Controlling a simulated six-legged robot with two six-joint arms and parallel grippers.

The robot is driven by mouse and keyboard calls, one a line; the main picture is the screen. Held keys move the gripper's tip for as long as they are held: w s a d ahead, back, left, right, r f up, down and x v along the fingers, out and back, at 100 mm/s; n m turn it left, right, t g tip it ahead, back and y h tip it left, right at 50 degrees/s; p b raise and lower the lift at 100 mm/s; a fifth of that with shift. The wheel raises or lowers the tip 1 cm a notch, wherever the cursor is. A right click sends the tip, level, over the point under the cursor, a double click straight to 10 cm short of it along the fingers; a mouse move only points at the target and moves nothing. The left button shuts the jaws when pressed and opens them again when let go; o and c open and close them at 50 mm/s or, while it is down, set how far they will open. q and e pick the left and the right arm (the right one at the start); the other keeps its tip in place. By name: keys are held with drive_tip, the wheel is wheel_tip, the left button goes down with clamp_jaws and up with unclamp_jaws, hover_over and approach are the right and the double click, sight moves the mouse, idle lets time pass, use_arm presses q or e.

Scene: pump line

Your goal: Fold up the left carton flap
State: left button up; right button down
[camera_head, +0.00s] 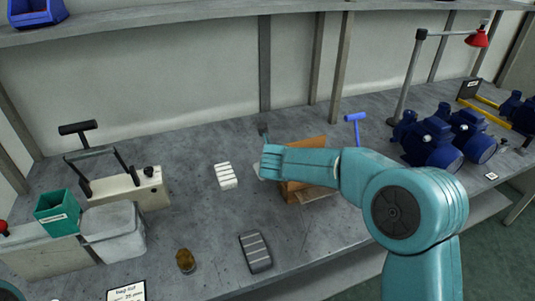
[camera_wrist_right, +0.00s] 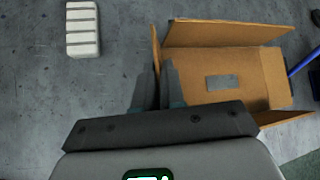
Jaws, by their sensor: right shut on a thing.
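The open brown carton (camera_head: 305,160) stands on the grey bench, partly hidden behind my right arm in the head view. The right wrist view looks down into the carton (camera_wrist_right: 215,62), with a grey patch on its floor. Its left flap (camera_wrist_right: 155,45) shows there as a narrow, nearly edge-on strip running down between my fingertips. My right gripper (camera_wrist_right: 157,75) is shut on this flap at the carton's left side. In the head view my right gripper (camera_head: 264,134) is at the carton's left, mostly hidden by its own wrist. My left gripper is in neither view.
A white ribbed block (camera_head: 226,176) lies left of the carton, a dark ribbed block (camera_head: 256,252) nearer the front. Bare bench lies left of the white block.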

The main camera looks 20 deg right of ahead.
drive_tip(key=y+p, duration=0.1)
drive_tip(key=p, duration=0.1)
drive_tip(key=d+r+m+y+p, duration=0.1)
drive_tip(key=p, duration=0.2)
drive_tip(key=shift+d, duration=0.25)
drive_tip(key=shift+d+f+m+y+p, duration=0.25)
drive_tip(key=shift+y+p, duration=0.25)
drive_tip(key=shift+p, duration=0.45)
drive_tip(key=c, duration=1.3)
unclamp_jaws()
drive_tip(key=p+v, duration=0.3)
drive_tip(key=v, duration=1.3)
drive_tip(key=shift+r, duration=0.2)
